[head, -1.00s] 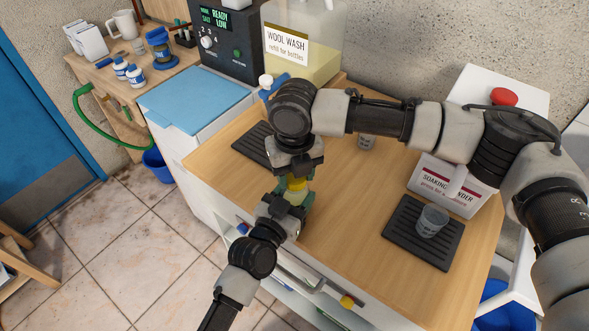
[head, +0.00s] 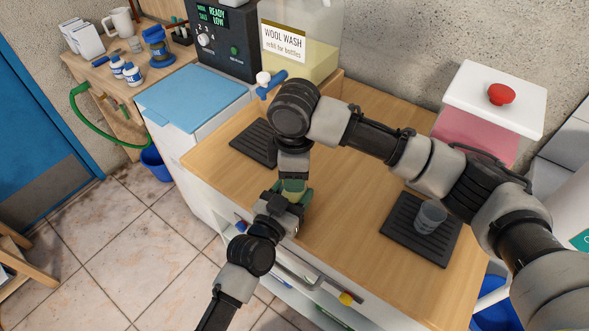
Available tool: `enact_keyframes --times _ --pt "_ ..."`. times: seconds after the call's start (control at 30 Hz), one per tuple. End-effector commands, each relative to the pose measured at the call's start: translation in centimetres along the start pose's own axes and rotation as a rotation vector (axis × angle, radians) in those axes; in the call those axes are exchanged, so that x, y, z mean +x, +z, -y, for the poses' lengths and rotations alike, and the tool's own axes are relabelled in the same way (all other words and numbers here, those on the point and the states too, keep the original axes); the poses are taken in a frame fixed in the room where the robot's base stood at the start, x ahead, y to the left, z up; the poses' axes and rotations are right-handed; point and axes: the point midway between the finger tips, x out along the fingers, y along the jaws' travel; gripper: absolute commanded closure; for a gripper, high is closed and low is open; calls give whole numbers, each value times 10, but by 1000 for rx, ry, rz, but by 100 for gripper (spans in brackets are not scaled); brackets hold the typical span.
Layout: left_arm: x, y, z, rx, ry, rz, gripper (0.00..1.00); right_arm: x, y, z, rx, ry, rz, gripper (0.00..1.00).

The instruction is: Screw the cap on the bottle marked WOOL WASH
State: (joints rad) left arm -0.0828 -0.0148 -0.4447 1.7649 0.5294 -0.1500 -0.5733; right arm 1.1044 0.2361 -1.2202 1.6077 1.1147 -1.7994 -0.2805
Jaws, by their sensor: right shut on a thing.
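My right gripper (head: 293,178) points down over the near left edge of the wooden counter. It is shut on a small yellowish thing (head: 292,186), which looks like the cap, mostly covered. Green parts show around it, and I cannot make out whether they are the bottle or finger pads. My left gripper (head: 288,197) comes up from below and meets the right one there. Its wrist hides its fingers, so I cannot tell how it stands. No label can be read on a bottle between the grippers. A clear tank with yellow liquid bears the WOOL WASH sign (head: 284,42).
A clear cup (head: 430,217) stands on the right black mat (head: 405,238). Another black mat (head: 255,143) lies at left. A white-topped dispenser (head: 490,95) with a red button (head: 501,94) stands behind my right arm. Bottles stand on a side table (head: 108,80).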

Motion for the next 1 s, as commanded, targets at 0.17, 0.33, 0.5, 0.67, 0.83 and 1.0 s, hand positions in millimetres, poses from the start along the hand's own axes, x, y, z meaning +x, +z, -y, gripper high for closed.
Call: enact_keyframes --times 0.17,0.33,0.5,0.67,0.83,1.0 --pt "0 1 0 0 1 2 100 1 -1 2 373 -2 -3 80" --pt "0 1 0 0 1 2 100 0 -1 1 515 1 -3 80" --pt "0 1 0 0 1 2 100 0 -1 1 512 1 -2 41" --pt "0 1 0 0 1 2 100 0 -1 1 511 0 -2 25" --pt "0 1 0 0 1 2 100 0 -1 2 509 -1 -1 25" --pt "0 1 0 0 1 2 100 -13 -2 2 507 1 -3 25"
